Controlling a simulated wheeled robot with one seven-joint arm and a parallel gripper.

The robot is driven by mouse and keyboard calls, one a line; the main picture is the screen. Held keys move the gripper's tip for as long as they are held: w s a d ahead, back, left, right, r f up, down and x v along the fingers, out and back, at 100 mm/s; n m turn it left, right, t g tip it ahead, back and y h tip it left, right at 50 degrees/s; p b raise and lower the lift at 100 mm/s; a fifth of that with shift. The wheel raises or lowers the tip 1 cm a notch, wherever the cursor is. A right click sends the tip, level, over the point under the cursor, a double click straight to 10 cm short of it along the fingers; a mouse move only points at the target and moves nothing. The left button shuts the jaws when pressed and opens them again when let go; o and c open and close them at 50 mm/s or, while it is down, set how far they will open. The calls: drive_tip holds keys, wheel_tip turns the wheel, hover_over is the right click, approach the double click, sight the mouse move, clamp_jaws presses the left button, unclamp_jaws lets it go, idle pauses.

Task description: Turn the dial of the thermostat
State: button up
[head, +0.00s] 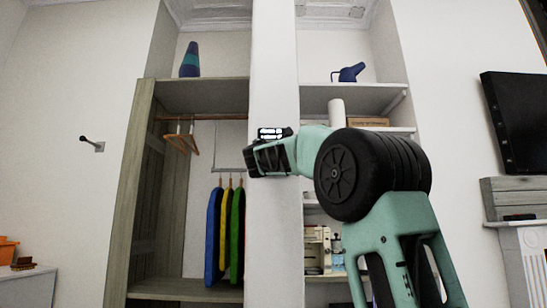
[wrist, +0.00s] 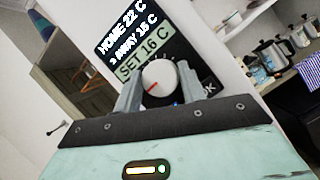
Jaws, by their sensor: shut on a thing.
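The thermostat is a dark panel on the white wall pillar, and its lit screen (head: 274,133) shows just above my gripper in the head view. In the wrist view the thermostat (wrist: 148,45) is tilted and reads "HOME 22 C", "AWAY 15 C" and "SET 16 C". Its round white dial (wrist: 159,81) has a red pointer mark toward the lower left. My gripper (wrist: 159,93) has a finger on each side of the dial and is shut on it. In the head view my gripper (head: 253,160) meets the pillar, and the dial is hidden behind it.
Left of the pillar is an open wardrobe (head: 145,190) with hangers and coloured garments. Right of it are shelves with a blue watering can (head: 349,72) and other items. A black television (head: 517,120) hangs at the far right. The left wall has a hook (head: 93,143).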

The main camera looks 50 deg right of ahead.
drive_tip(key=shift+f+n, duration=0.1)
drive_tip(key=shift+n, duration=0.2)
drive_tip(key=o, duration=1)
drive_tip(key=shift+c, duration=0.2)
drive_tip(key=b+v, duration=0.2)
drive_tip(key=v, duration=1.5)
drive_tip(key=shift+s, duration=0.25)
